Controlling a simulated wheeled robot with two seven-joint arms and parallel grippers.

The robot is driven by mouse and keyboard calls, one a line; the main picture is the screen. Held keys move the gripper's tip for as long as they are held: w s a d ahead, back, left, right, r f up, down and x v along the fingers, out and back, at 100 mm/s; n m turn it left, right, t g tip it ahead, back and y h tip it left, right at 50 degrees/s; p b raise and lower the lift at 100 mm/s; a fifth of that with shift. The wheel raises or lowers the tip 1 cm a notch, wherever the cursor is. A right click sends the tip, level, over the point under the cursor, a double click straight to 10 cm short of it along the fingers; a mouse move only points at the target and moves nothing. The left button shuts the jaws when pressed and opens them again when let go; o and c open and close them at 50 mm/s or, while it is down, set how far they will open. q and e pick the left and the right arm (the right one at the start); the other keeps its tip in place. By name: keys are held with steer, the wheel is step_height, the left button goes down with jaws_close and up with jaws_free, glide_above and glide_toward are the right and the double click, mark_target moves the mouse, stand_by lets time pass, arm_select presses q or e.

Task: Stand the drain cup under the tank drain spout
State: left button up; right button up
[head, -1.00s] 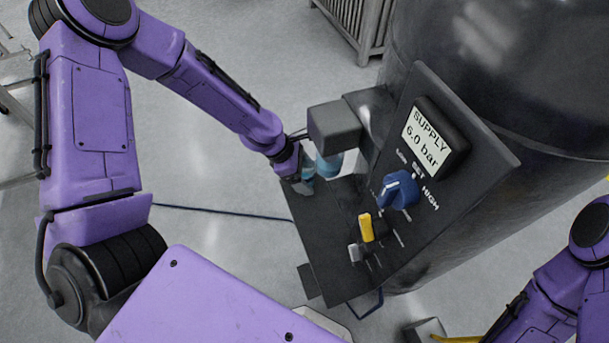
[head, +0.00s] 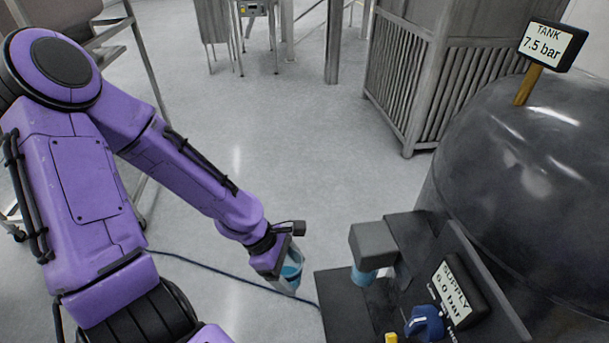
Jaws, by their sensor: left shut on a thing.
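My left gripper (head: 284,254) is shut on a small clear cup (head: 291,272) with blue in it, which I take to be the drain cup. It holds the cup slightly tilted, left of the black panel unit (head: 335,290) and apart from it. The tank (head: 520,170) is the large dark rounded vessel at right. Its lower part is hidden, and I cannot make out a drain spout. My right gripper is out of view.
A grey block (head: 372,244) with a blue bowl (head: 363,276) under it stands by the panel. The supply gauge (head: 455,293) and blue knob (head: 426,323) are on the panel. A slatted metal crate (head: 400,80) stands behind. A hose crosses the open floor.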

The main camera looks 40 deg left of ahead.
arm_select(q)
steer(key=shift+s, duration=0.1)
steer(key=shift+s+d+m, duration=0.25)
steer(key=shift+m, duration=0.25)
steer(key=shift+s+r+m+g, duration=0.2)
steer(key=shift+s+m+g, duration=0.15)
steer(key=shift+m+g, duration=0.3)
steer(key=w+a+r+m+g+y+b, duration=0.1)
steer(key=w+r+m+g+y+b, duration=0.15)
steer(key=w+m, duration=0.5)
steer(key=w+a+r+m+g+y+b, duration=0.1)
steer(key=w+a+r+m+g+b, duration=0.1)
steer(key=w+m+g+b, duration=0.5)
steer(key=w+d+f+m+t+y+b, duration=0.1)
steer(key=w+d+f+m+t+y, duration=0.1)
steer(key=d+f+m, duration=0.4)
steer(key=shift+w+d+f+b, duration=0.25)
steer(key=shift+d+f+b, duration=0.15)
steer(key=shift+d+f, duration=1.25)
